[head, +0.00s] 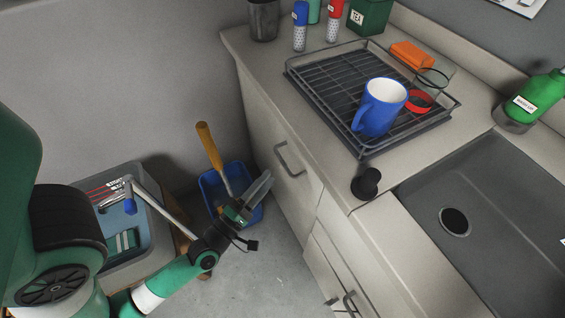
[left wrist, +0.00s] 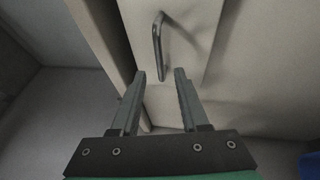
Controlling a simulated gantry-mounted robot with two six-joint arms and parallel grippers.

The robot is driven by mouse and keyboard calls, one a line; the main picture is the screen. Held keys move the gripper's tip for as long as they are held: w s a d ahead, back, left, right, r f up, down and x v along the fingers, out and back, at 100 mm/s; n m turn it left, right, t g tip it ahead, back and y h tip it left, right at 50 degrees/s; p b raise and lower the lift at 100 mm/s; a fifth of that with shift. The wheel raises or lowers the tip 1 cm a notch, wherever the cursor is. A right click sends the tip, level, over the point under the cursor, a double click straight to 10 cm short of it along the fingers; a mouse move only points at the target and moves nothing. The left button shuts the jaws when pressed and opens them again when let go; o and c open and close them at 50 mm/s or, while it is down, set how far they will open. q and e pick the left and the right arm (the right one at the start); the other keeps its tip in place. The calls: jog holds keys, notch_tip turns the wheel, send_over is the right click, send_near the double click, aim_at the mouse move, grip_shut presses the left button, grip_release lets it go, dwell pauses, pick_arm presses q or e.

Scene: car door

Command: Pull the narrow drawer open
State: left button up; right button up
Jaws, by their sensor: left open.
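A pale cabinet front (head: 262,127) below the worktop carries a grey bar handle (head: 288,158). I cannot tell for certain whether this front is the narrow drawer; no gap shows around it. My left gripper (head: 266,178) is in front of the cabinet, a little below and left of that handle. In the left wrist view the two fingers (left wrist: 163,74) stand apart with nothing between them. A bar handle (left wrist: 157,42) on a pale front (left wrist: 190,35) lies beyond the fingertips, apart from them. My right gripper is not in view.
Lower fronts with dark handles (head: 350,302) are at the bottom. A blue bin (head: 213,190) with a yellow-handled tool (head: 209,146) stands beside my left gripper. A grey tray (head: 150,245) is at left. A dish rack (head: 335,98) with a blue mug (head: 384,105) is on the worktop.

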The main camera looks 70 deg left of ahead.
aim_at(283, 161)
pick_arm(q)
jog(key=x, duration=0.7)
jog(key=shift+w+a+r+p, duration=0.1)
jog(key=shift+w+a+p, duration=0.1)
jog(key=shift+p, duration=0.2)
jog(key=shift+d, duration=0.1)
grip_shut()
dwell(0.7)
